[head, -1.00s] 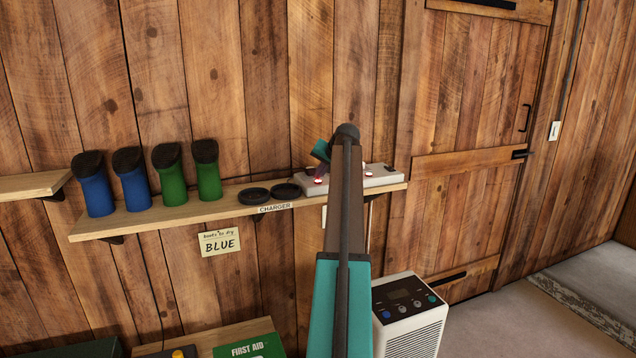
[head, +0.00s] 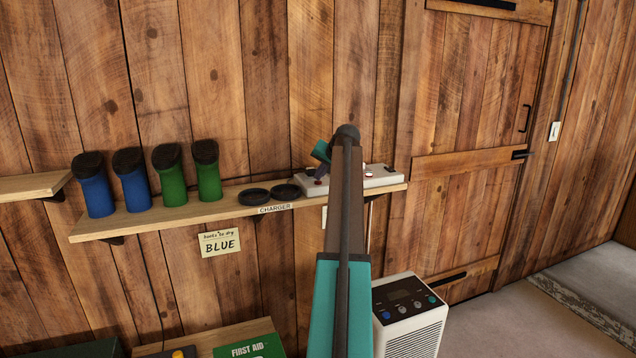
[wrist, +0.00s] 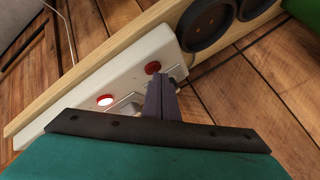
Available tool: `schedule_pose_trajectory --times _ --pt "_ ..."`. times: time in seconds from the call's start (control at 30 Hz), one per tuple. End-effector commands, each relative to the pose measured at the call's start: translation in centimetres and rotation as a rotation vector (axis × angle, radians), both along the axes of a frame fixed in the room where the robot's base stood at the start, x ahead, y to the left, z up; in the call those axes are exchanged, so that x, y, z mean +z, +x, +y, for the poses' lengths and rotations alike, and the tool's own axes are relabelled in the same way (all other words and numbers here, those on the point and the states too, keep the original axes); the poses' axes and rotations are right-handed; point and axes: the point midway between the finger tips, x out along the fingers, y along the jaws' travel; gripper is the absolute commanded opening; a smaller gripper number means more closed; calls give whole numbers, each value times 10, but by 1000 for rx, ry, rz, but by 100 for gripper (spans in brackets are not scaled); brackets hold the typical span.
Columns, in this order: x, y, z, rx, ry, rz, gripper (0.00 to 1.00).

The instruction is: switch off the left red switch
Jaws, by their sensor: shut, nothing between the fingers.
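A white switch strip (head: 388,178) lies on the wall shelf, partly hidden by my arm in the head view; it also shows in the wrist view (wrist: 125,75). Its left red switch (head: 318,181) is dark and unlit; in the wrist view this is the plain red button (wrist: 152,67) nearer the round pads. The right red switch (head: 368,175) is lit, glowing white in its middle in the wrist view (wrist: 105,100). My gripper (wrist: 160,98) is shut and empty, its fingertips over the strip close beside the left switch. I cannot tell whether they touch it.
Two dark round charger pads (head: 270,194) lie left of the strip. Blue boots (head: 132,185) and green boots (head: 190,180) stand further left on the shelf (head: 160,217). A white appliance with buttons (head: 410,315) stands below. The wall is close behind the strip.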

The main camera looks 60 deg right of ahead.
Motion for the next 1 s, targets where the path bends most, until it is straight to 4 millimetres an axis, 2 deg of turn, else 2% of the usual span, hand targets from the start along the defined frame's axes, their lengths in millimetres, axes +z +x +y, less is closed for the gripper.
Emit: schedule_pose_trajectory --times 0.17,0.57,1.0 --pt "7 1 0 0 0 0 0" --pt "8 2 1 2 0 0 0" --pt "34 2 0 1 -1 0 0"
